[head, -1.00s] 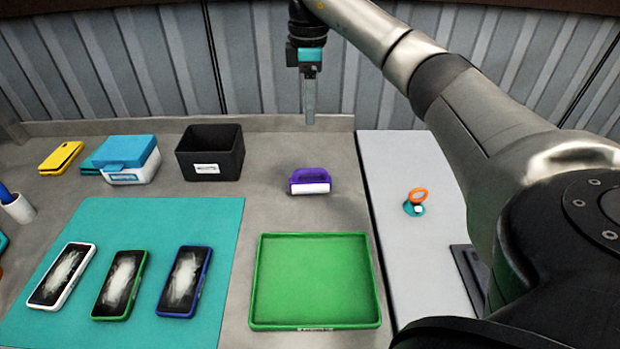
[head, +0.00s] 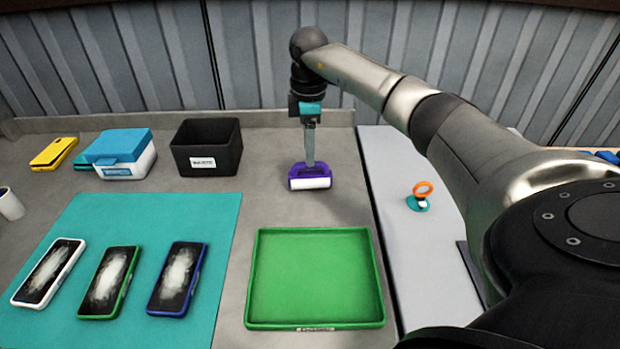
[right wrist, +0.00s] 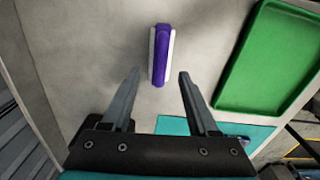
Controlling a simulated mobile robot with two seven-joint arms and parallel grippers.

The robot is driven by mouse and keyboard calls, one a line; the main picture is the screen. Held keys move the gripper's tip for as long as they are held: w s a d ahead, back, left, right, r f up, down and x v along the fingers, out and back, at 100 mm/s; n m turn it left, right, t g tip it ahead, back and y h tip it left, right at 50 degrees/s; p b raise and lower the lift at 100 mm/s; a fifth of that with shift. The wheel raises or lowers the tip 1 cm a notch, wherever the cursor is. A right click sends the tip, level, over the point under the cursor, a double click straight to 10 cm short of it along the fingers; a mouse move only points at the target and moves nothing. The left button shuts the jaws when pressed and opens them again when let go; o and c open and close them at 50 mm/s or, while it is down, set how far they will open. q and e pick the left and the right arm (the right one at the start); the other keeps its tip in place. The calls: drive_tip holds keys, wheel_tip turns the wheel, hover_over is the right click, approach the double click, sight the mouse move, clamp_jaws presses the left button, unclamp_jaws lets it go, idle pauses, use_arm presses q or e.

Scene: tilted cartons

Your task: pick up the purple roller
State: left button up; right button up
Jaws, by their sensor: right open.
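The purple roller (head: 310,171) with a white roll lies on the grey worktop behind the green tray. It also shows in the right wrist view (right wrist: 160,54), lying ahead of and between the lines of the two fingers. My right gripper (head: 310,163) is above the roller, pointing down, its fingertips overlapping the roller's back edge in the head view. In the right wrist view the fingers of my right gripper (right wrist: 160,72) are apart with nothing between them. Whether they touch the roller is not clear, but a gap seems to remain. My left gripper is not in view.
A green tray (head: 315,322) lies in front of the roller. A black bin (head: 207,158) and a blue-lidded box (head: 123,160) stand to the left. Several phones lie on a teal mat (head: 205,215). An orange-ringed item (head: 421,196) sits on the white surface at right.

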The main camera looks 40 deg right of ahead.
sight(310, 175)
wheel_tip(310, 175, down, 5)
drive_tip(key=shift+s+d+b, duration=0.1)
drive_tip(key=shift+b, duration=0.35)
clamp_jaws()
drive_tip(key=shift+r, duration=0.1)
